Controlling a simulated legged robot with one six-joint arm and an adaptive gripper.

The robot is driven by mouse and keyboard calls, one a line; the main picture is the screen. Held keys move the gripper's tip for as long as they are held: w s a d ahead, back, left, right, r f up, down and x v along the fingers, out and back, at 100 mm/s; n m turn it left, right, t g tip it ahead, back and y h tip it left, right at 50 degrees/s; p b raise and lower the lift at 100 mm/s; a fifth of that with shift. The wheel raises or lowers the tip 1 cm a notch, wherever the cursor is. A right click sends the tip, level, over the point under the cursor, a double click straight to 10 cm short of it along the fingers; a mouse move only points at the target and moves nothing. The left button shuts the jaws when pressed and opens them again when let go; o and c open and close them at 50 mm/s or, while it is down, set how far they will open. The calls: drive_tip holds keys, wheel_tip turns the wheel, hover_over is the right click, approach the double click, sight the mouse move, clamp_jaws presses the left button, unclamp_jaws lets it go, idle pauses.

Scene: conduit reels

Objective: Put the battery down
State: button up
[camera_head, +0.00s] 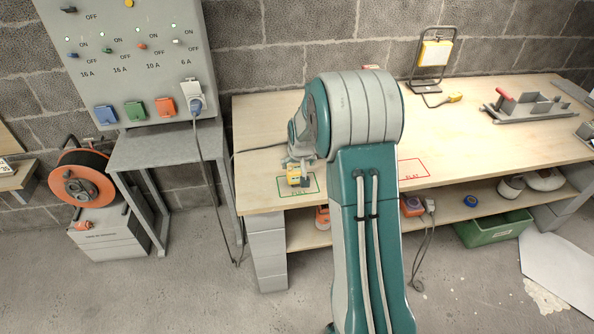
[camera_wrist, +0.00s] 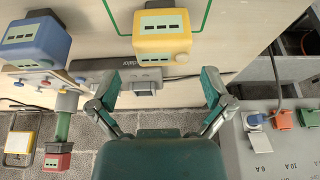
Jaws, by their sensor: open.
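A yellow battery (camera_head: 293,175) stands upright on the workbench, at the green outline (camera_head: 314,191) marked on its top. The yellow battery (camera_wrist: 162,35) also shows at the top of the wrist view, with the green line around its far side. The battery appears beyond the fingertips there; I cannot tell the exact gap. In the head view my gripper is beside the battery, partly hidden by my arm. A blue battery (camera_wrist: 38,40) and a red battery (camera_wrist: 57,162) show in the wrist view.
A grey charger-like unit (camera_wrist: 145,82) lies behind the fingers. A red outline (camera_head: 413,169) marks the bench right of my arm. A switch panel (camera_head: 130,60) with a plugged cable stands left. A lamp (camera_head: 434,53) and grey fixture (camera_head: 535,104) occupy the bench's right.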

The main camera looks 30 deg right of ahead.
drive_tip(key=s+a+r+n+t, duration=0.1)
drive_tip(key=s+a+r, duration=0.4)
drive_tip(key=s+r, duration=0.4)
drive_tip(key=s+a+r+n, duration=0.1)
drive_tip(key=s+a+r, duration=0.5)
drive_tip(key=r, duration=0.4)
drive_tip(key=s+a+r, duration=0.1)
drive_tip(key=s+a, duration=0.1)
drive_tip(key=s, duration=0.6)
drive_tip(key=s+a+r+n+y, duration=0.1)
drive_tip(key=s+a+r, duration=0.1)
drive_tip(key=s, duration=0.7)
drive_tip(key=shift+a, duration=0.7)
